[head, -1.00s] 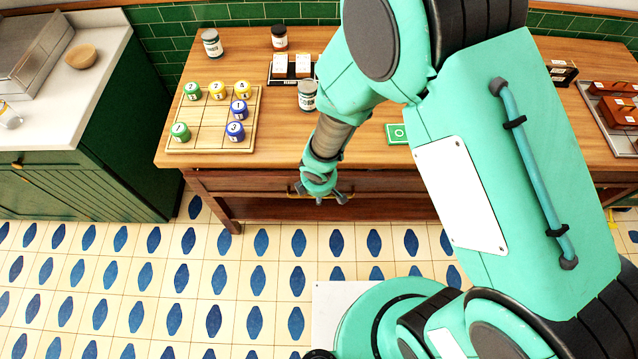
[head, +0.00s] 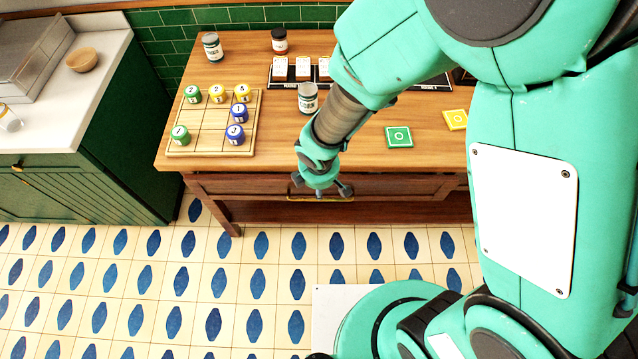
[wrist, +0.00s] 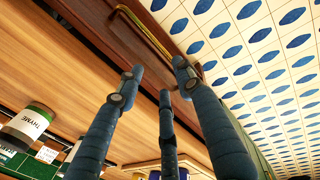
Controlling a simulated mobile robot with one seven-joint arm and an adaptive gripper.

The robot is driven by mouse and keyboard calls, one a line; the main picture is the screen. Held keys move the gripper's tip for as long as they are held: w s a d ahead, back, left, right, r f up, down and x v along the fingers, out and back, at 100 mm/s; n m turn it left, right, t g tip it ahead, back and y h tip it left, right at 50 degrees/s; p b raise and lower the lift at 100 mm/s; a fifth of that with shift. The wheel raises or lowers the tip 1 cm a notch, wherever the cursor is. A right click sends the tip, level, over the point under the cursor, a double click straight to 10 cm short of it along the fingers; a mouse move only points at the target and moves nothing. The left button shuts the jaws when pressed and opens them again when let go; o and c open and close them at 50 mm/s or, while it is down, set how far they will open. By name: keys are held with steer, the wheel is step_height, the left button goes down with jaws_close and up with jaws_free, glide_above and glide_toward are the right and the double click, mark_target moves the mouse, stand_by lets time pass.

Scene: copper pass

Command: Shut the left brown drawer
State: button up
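The brown drawer (head: 240,187) is in the front of the wooden table, below the tabletop edge. Its brass handle (head: 335,199) shows partly behind my gripper, and it also shows in the wrist view (wrist: 147,33). How far the drawer stands out cannot be told clearly. My gripper (head: 322,188) is in front of the drawer near the handle, pointing down in the head view. Its fingers are spread and empty in the wrist view (wrist: 158,82). I cannot tell whether any finger touches the drawer or handle.
The wooden tabletop (head: 285,150) holds a grid board (head: 205,142) with several coloured jars, a thyme jar (head: 307,98), a green tile (head: 398,137) and a yellow tile (head: 455,119). A green cabinet (head: 120,150) stands left. The tiled floor in front is open at left.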

steer(key=shift+r, duration=0.15)
jaws_close()
steer(key=shift+r, duration=2.35)
steer(key=w+a+f+n+t+h+b, duration=0.1)
steer(key=a+f+n+t+h, duration=0.15)
steer(key=a+n+h, duration=1.1)
steer(key=s+a+r+n+t, duration=0.1)
steer(key=s+a+n+t, duration=0.3)
steer(key=a, duration=0.5)
steer(key=s+a+n+t, duration=0.1)
steer(key=s+a+n, duration=0.2)
steer(key=a+n, duration=0.35)
steer(key=s+a+r+n+t, duration=0.1)
steer(key=s+a+n+t, duration=0.2)
steer(key=a, duration=0.8)
step_height(320, 180, down, 19)
steer(key=shift+d+r+y+b, duration=0.2)
steer(key=shift+d+y+b, duration=0.15)
steer(key=shift+b, duration=0.1)
